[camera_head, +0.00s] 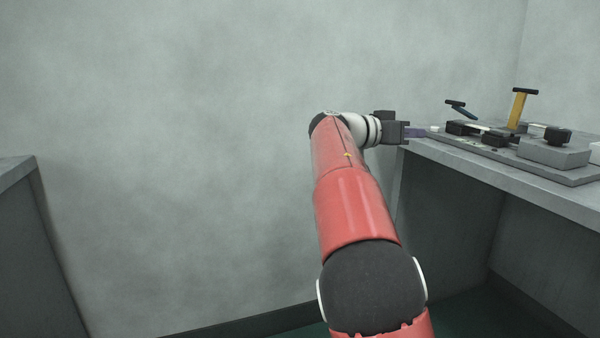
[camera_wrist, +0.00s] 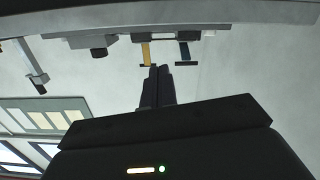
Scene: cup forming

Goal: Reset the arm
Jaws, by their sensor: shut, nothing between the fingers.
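My red arm reaches forward in the head view, and my gripper (camera_head: 416,132) points right, at the near left corner of the grey bench on the right. Its purple-grey fingers are closed together and hold nothing. In the wrist view my gripper (camera_wrist: 154,72) also shows as one shut pair of dark fingers, with the bench upside down at the top. The fingertips look close to the bench equipment in the wrist view, but I cannot tell whether they touch anything.
The grey bench (camera_head: 480,171) carries a base plate (camera_head: 560,174) with dark blocks, a grey box (camera_head: 553,153), a yellow T-shaped handle (camera_head: 519,108) and a blue lever (camera_head: 461,110). Another bench (camera_head: 14,171) stands at far left. Open air lies before the plain wall between them.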

